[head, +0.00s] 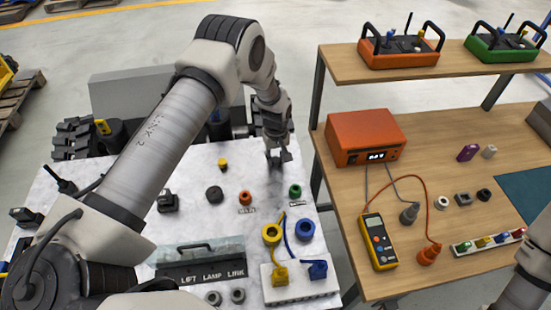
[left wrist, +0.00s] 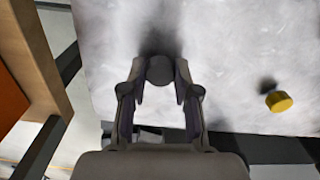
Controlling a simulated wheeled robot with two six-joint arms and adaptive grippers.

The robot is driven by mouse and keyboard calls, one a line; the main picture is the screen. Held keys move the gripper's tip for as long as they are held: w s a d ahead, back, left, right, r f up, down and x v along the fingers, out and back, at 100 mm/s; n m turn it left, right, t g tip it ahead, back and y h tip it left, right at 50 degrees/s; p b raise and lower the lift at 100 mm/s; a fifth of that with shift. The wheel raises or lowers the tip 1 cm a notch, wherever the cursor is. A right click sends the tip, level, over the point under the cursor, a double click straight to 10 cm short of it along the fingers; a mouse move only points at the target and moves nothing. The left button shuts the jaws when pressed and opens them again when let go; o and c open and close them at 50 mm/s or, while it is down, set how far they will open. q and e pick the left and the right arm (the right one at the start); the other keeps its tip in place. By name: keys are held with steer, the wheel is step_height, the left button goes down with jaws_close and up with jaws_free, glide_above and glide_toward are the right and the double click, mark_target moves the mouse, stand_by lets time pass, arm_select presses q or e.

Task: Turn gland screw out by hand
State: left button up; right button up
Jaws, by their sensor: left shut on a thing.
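In the left wrist view the fingers of my left gripper (left wrist: 160,78) are closed on the sides of a small dark round piece, which I take to be the gland screw (left wrist: 160,68). It stands at the pale panel top, and its thread is hidden. In the head view my left gripper (head: 278,155) points down at the far right part of the white carrier top (head: 130,210), and the screw cannot be made out there. My right gripper is out of view.
A yellow knob (head: 223,164), black cap (head: 214,194), red knob (head: 245,198) and green knob (head: 295,190) stand near the gripper. Yellow and blue cable plugs (head: 280,275) sit in front. A wooden bench (head: 340,200) with an orange supply box (head: 365,138) is on the right.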

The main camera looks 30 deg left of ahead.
arm_select(q)
steer(key=n, duration=0.4)
steer(key=shift+w+r+n+p, duration=0.1)
steer(key=shift+r+n+p, duration=0.1)
steer(key=shift+n+p, duration=0.2)
steer(key=n, duration=0.4)
steer(key=shift+f+n, duration=0.1)
steer(key=shift+n, duration=0.3)
steer(key=o, duration=0.9)
steer(key=shift+o, duration=0.2)
steer(key=shift+f, duration=0.15)
steer(key=m+b, duration=0.2)
steer(key=m, duration=0.3)
steer(key=shift+f, duration=0.2)
steer(key=m, duration=0.2)
steer(key=shift+m+b, duration=0.3)
steer(key=m, duration=0.2)
steer(key=shift+r+m, duration=0.15)
steer(key=shift+m, duration=0.15)
steer(key=m+b, duration=0.2)
steer(key=m, duration=0.2)
steer(key=shift+m, duration=0.3)
steer(key=m, duration=0.5)
steer(key=shift+m+b, duration=0.6)
steer(key=shift+m, duration=0.4)
steer(key=m+b, duration=0.1)
steer(key=m, duration=0.4)
steer(key=shift+r+m, duration=0.1)
steer(key=shift+m, duration=1.1)
